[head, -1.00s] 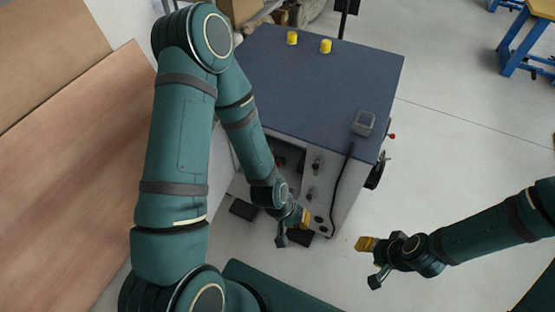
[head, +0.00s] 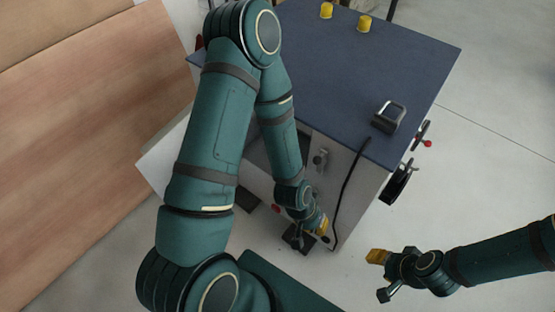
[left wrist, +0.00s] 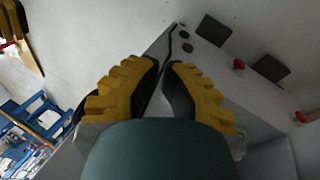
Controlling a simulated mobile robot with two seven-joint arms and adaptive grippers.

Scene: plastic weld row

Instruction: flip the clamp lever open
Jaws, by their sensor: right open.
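A small lever with a red ball end (head: 423,137) sticks out from the right side of the cabinet (head: 357,192) in the head view; it may be the clamp lever, but its joint is too small to read. My left gripper (head: 315,236) is low by the cabinet's front face, well apart from that lever. In the left wrist view its yellow-and-black fingers (left wrist: 161,68) have their tips close together, with nothing visible between them. My right gripper (head: 376,277) is open and empty, in front of the cabinet's right corner and below the lever.
A black handwheel (head: 399,182) sits below the lever. A grey-framed box (head: 389,117) and two yellow caps (head: 326,10) are on the blue top. A black cable (head: 347,190) runs down the front. Wooden panels (head: 80,120) stand at left. The floor at right is clear.

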